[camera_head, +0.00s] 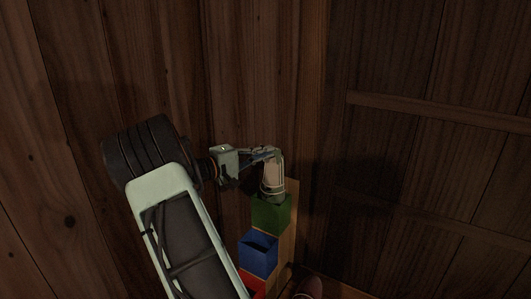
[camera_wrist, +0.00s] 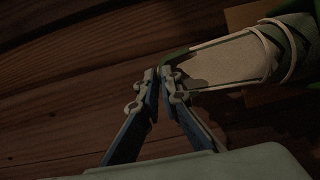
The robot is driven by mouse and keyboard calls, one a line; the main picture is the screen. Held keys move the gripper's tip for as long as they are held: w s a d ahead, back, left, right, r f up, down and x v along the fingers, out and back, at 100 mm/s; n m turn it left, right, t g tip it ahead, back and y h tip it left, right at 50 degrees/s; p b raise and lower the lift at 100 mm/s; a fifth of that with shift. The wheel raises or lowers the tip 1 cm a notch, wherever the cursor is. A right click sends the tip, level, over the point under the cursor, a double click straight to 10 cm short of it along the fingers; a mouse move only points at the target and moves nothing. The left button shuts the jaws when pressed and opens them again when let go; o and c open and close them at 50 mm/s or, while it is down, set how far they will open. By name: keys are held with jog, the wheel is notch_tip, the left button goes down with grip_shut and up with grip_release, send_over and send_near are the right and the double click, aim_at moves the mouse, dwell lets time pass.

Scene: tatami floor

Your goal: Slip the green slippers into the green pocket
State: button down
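The slippers (camera_head: 272,180) look pale beige and stand upright, with their lower end at the mouth of the green pocket (camera_head: 271,214). How deep they reach into it is hard to tell. In the wrist view the slippers (camera_wrist: 225,64) stretch right from my fingertips, with pale bands around their far part and a dark green edge. My gripper (camera_head: 272,153) is at their upper end. In the wrist view my gripper's fingertips (camera_wrist: 161,84) are close together on the slippers' near edge. The pocket is dark and mostly hidden behind the slippers there.
A blue pocket (camera_head: 258,254) and a red pocket (camera_head: 254,284) sit below the green one in a row along a wooden board (camera_head: 289,236). A brownish rounded object (camera_head: 309,288) shows at the bottom edge. Wood-planked surfaces with raised rails (camera_head: 430,110) lie to the right.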

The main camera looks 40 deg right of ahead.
dwell(0.3)
jog(key=c, duration=2.1)
grip_release()
jog(key=a, duration=0.4)
jog(key=w+a, duration=0.1)
jog(key=a, duration=0.7)
jog(key=shift+w+r, duration=0.15)
